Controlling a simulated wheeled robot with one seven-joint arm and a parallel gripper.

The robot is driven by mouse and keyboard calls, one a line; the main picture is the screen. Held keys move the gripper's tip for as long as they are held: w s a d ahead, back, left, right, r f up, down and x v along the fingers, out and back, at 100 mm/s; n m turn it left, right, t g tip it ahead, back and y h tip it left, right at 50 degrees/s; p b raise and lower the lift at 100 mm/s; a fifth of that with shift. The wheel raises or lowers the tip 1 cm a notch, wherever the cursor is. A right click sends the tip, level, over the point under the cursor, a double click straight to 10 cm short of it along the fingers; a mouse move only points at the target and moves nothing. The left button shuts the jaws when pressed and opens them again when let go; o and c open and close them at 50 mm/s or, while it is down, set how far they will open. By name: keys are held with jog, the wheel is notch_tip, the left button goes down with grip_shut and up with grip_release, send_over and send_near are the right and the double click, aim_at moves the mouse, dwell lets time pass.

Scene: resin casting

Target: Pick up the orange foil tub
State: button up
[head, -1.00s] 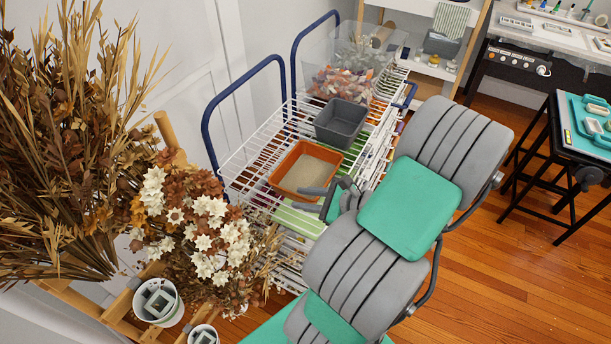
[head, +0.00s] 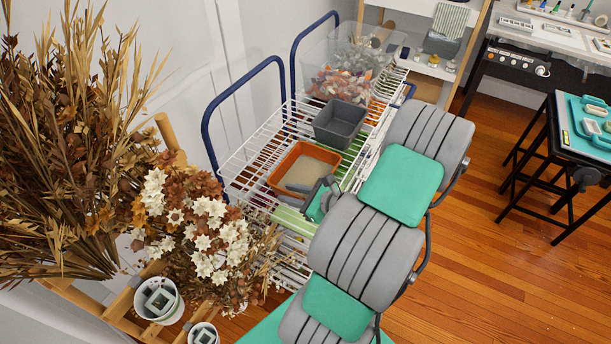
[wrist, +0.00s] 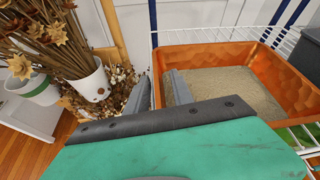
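The orange foil tub (head: 319,152) stands on the white wire cart and holds a beige, grainy fill. It also shows in the wrist view (wrist: 290,80), to the right of centre. My gripper (head: 303,190) is at the tub's near end, low at its rim. In the wrist view, my gripper's fingers (wrist: 157,88) are apart and straddle the tub's left wall. One finger is outside the tub and the other is inside, over the fill. Contact with the wall cannot be made out. My wrist hides the tub's near edge in the wrist view.
A grey bin (head: 340,122) stands right behind the tub on the white wire cart (head: 240,165). A clear box of coloured pieces (head: 340,82) is farther back. Dried flowers (head: 205,235) crowd the left. Blue cart handles (head: 225,95) rise at the back.

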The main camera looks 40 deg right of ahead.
jog(key=shift+s, duration=0.1)
jog(key=shift+c, duration=0.3)
grip_shut()
dwell(0.9)
